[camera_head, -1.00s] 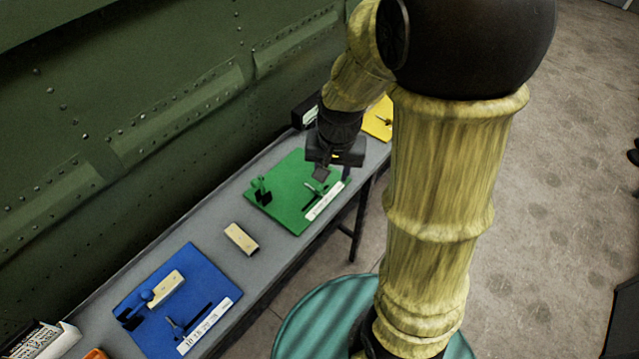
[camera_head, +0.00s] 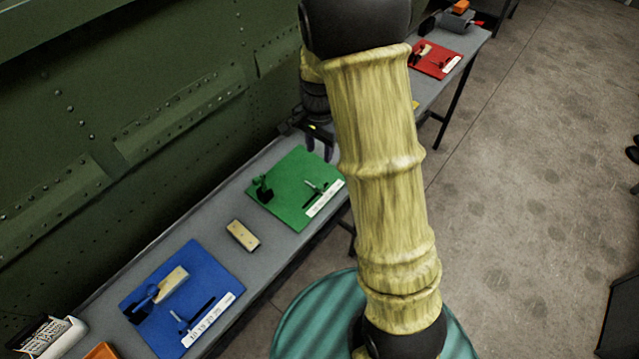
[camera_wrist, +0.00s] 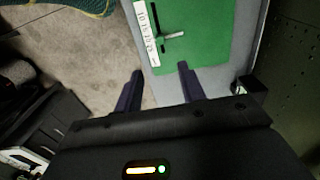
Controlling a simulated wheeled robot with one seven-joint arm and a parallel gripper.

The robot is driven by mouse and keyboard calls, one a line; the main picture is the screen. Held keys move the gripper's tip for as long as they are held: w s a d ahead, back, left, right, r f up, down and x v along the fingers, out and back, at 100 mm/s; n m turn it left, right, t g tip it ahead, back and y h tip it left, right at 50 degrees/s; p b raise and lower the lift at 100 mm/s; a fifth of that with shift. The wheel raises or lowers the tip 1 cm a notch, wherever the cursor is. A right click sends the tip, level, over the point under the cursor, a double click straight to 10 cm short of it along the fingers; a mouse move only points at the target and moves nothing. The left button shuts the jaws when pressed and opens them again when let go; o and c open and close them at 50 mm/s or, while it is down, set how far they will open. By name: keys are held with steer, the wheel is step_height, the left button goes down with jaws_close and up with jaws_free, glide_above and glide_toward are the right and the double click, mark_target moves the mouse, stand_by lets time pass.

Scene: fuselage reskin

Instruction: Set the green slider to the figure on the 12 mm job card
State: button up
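The green board (camera_head: 281,205) lies on the grey bench, with a dark green clamp-like part at its left. The green slider (camera_head: 311,184) sits by a dark slot, next to a white scale strip (camera_head: 325,198). In the wrist view the slider (camera_wrist: 172,36) shows beside the strip (camera_wrist: 147,35), whose figures look like 10 to 25; its exact setting is too small to read. My gripper (camera_head: 319,148) is at the board's far edge, apart from the slider. In the wrist view my gripper (camera_wrist: 160,72) is open and empty. I cannot make out a 12 mm job card.
A wooden block (camera_head: 243,235) lies between the green and blue boards. The blue board (camera_head: 140,305) holds another block, a clamp and a slider. A red board (camera_head: 428,66) is farther along. A white rack (camera_head: 48,340) stands lower left. The green riveted wall borders the bench.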

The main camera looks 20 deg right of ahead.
mark_target(318, 186)
step_height(318, 186, down, 15)
steer(key=shift+w+r+p, duration=0.15)
steer(key=shift+r+p, duration=0.05)
steer(key=shift+p, duration=0.7)
steer(key=shift+a+f, duration=0.15)
steer(key=shift+f, duration=0.2)
jaws_close()
